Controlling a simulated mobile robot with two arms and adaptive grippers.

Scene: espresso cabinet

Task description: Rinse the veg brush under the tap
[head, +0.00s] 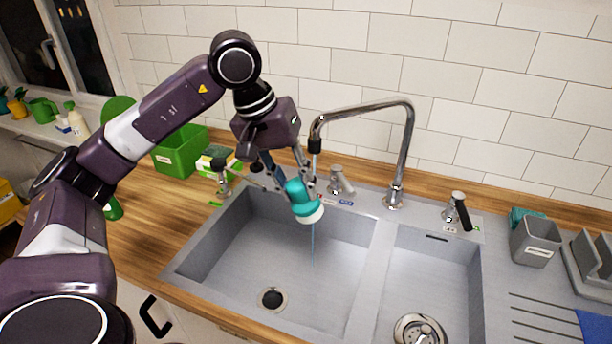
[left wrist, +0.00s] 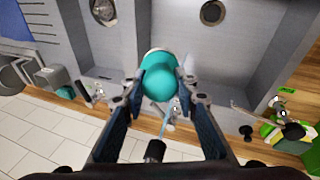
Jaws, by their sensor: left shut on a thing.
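The veg brush (head: 298,194), teal with a white lower end, is held in my left gripper (head: 291,183) above the left basin of the sink (head: 240,262). In the left wrist view the teal brush (left wrist: 161,77) sits between the two fingers. The chrome tap (head: 405,140) arches over from the right, and its dark nozzle (head: 315,145) is just above the brush. A thin blue stream of water (head: 313,243) falls below the brush into the basin. In the left wrist view a blue stream also shows between nozzle and brush. My right gripper is not in view.
Lever handles stand behind the sink, including one at right (head: 457,210) and one at left (head: 222,178). A green bin (head: 178,154) and sponges stand on the left counter. A grey caddy (head: 536,242) stands at right. Both basins look free of objects.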

